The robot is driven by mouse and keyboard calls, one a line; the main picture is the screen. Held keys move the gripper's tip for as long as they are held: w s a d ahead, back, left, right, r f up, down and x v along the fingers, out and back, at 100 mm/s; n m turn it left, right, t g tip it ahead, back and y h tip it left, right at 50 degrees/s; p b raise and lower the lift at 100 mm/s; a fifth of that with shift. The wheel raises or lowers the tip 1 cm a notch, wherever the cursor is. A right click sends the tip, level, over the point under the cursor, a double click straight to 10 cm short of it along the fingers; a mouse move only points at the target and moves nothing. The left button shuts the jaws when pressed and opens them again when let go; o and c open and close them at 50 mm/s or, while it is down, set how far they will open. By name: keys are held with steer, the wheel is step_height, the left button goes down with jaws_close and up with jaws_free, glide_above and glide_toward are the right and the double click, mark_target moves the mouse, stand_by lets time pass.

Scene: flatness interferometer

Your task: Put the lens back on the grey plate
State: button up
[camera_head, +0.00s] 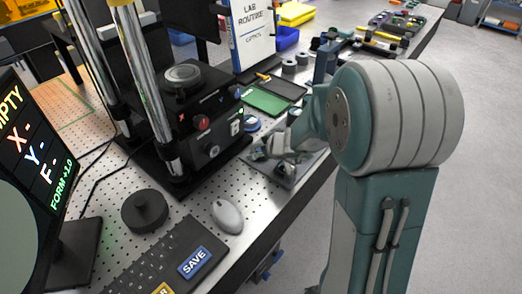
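The grey plate (287,180) lies near the right edge of the perforated bench, right of the black instrument. My gripper (268,152) is low over the plate's far-left part, and my arm comes in from the right. The fingers are small and partly hidden by my own wrist, so I cannot tell whether they are open or hold something. I cannot make out the lens for certain. A round grey disc-shaped top (182,75) sits on the black instrument (205,115); whether a lens lies on it is unclear.
A monitor (40,150) reading "EMPTY" stands at left. A mouse (227,215), keyboard (165,262) and round black knob (145,210) are in front. Metal columns (150,85) rise by the instrument. Floor is clear at right.

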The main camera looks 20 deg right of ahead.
steer(key=v, duration=1.2)
steer(key=s+a+r+m+g+h, duration=0.1)
steer(key=s+r, duration=0.3)
steer(key=s, duration=0.5)
steer(key=s+a+r+m+g+h, duration=0.1)
steer(key=s+a+r+m+h, duration=0.1)
steer(key=s, duration=0.8)
steer(key=shift+s+a+r+m+g+h, duration=0.3)
steer(key=shift+s+r+m, duration=0.05)
steer(key=shift+r+m, duration=0.6)
